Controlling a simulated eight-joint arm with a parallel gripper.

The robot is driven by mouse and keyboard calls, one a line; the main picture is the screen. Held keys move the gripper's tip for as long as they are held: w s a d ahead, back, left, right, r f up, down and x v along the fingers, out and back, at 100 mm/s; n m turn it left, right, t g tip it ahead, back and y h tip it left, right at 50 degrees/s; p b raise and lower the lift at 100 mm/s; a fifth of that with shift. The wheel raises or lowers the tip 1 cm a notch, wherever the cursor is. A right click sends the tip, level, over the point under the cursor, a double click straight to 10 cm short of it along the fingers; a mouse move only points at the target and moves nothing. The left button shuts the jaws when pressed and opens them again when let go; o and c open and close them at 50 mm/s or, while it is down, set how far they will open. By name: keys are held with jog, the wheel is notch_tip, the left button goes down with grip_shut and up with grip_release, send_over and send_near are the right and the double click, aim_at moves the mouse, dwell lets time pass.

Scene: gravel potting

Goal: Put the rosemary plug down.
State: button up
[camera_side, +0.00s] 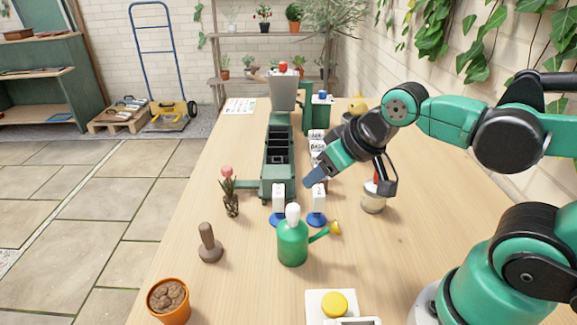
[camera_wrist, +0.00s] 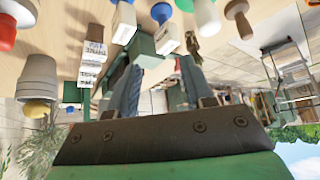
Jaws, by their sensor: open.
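No plant that I can clearly name as rosemary shows. A small plug plant (camera_side: 231,205) with a pink top, green leaves and a dark root ball stands upright on the table, left of the green machine's near end. My gripper (camera_side: 311,182) is above the table, right of the machine and close to the white label stands, well to the right of the plug plant. In the wrist view my gripper (camera_wrist: 160,92) has its fingers apart, and I see no plug between them. The green machine (camera_side: 276,180) has a row of dark compartments.
Two white stands on blue bases (camera_side: 279,198) (camera_side: 318,198) are beside my fingertips. A green watering can (camera_side: 293,243), wooden tamper (camera_side: 209,246), terracotta pot of pebbles (camera_side: 169,301) and yellow button (camera_side: 334,304) are nearer the front.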

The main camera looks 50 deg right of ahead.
jog(key=w+a+m+y, duration=0.15)
jog(key=w+m, duration=0.25)
jog(key=m, duration=0.4)
jog(key=m+y, duration=0.1)
jog(key=m, duration=0.6)
send_near(224, 197)
jog(key=m, duration=0.4)
jog(key=w+f+m+y, duration=0.1)
jog(key=m, duration=0.2)
jog(key=w+m+y, duration=0.1)
jog(key=m, duration=0.3)
jog(key=shift+d+f+m, duration=0.15)
jog(key=shift+d+m, duration=0.05)
jog(key=shift+m, duration=0.1)
jog(key=shift+w+a+f+m+y, duration=0.1)
jog(key=shift+w+f+m+y, duration=0.3)
jog(key=shift+m, duration=0.5)
jog(key=shift+a+f, duration=0.15)
jog(key=shift+f, duration=0.1)
jog(key=shift+x, duration=2.55)
grip_shut()
